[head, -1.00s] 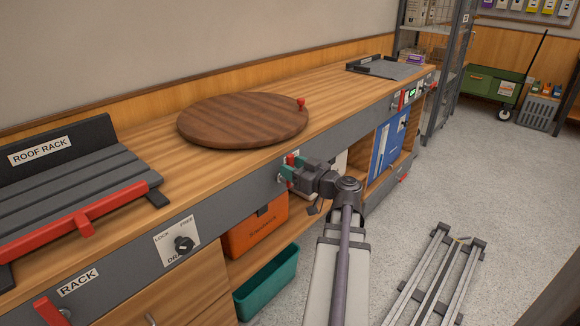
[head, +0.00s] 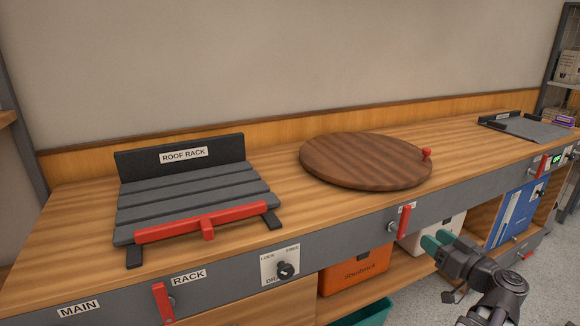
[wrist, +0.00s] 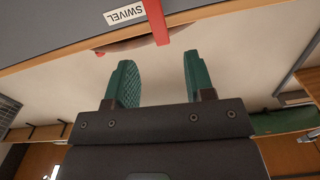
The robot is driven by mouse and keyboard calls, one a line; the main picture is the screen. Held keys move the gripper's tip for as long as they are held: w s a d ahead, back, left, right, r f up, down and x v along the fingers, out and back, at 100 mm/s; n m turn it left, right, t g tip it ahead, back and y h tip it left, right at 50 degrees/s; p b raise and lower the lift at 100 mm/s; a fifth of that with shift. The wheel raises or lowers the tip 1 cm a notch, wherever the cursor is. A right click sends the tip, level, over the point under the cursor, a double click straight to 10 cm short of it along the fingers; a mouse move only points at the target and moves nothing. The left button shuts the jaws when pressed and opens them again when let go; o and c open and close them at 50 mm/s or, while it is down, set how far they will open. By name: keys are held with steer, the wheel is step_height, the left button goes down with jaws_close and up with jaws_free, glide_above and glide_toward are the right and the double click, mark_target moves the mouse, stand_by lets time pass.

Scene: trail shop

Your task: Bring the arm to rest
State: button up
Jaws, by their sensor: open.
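My gripper (head: 436,242) is open and empty in front of the bench's grey front panel, right of and below the red swivel lever (head: 404,219). The wrist view shows its two green fingers (wrist: 158,78) apart with nothing between them. The lever (wrist: 156,22) and its SWIVEL label (wrist: 131,10) are beyond the fingertips, apart from them. My dark wrist and forearm run down to the lower right in the head view, cut off by the frame's edge.
A round wooden turntable (head: 365,160) with a red knob (head: 427,154) sits on the bench. A roof rack (head: 190,190) with a red bar stands left. Below are an orange box (head: 356,271), a white box (head: 440,232) and a blue binder (head: 512,215). A lock dial (head: 285,270) sits on the panel.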

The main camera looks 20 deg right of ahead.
step_height(320, 180, down, 5)
steer(key=a+m+g+y+p, duration=0.1)
steer(key=a+m+g+p, duration=0.15)
steer(key=m+g, duration=0.2)
steer(key=w+a+r+m+g+y+p, duration=0.1)
steer(key=w+a+r+g+y+p, duration=0.2)
steer(key=a+g+p, duration=0.6)
steer(key=w+a+r+n+g+h+p, duration=0.1)
steer(key=w+a+r+n+p, duration=0.1)
steer(key=a+r+p, duration=0.4)
steer(key=w+a+r+n+g+h+p, duration=0.2)
steer(key=a+r+p, duration=0.4)
steer(key=a, duration=0.7)
steer(key=w+a+r+n+g+h+p, duration=0.1)
steer(key=w+a+r+n+p, duration=0.1)
steer(key=a+r+p, duration=0.4)
steer(key=w+a+p, duration=0.1)
steer(key=a+p, duration=0.2)
steer(key=shift+w+a+p, duration=0.15)
steer(key=shift+w+p, duration=0.15)
steer(key=shift+p, duration=0.05)
steer(key=shift+g, duration=0.25)
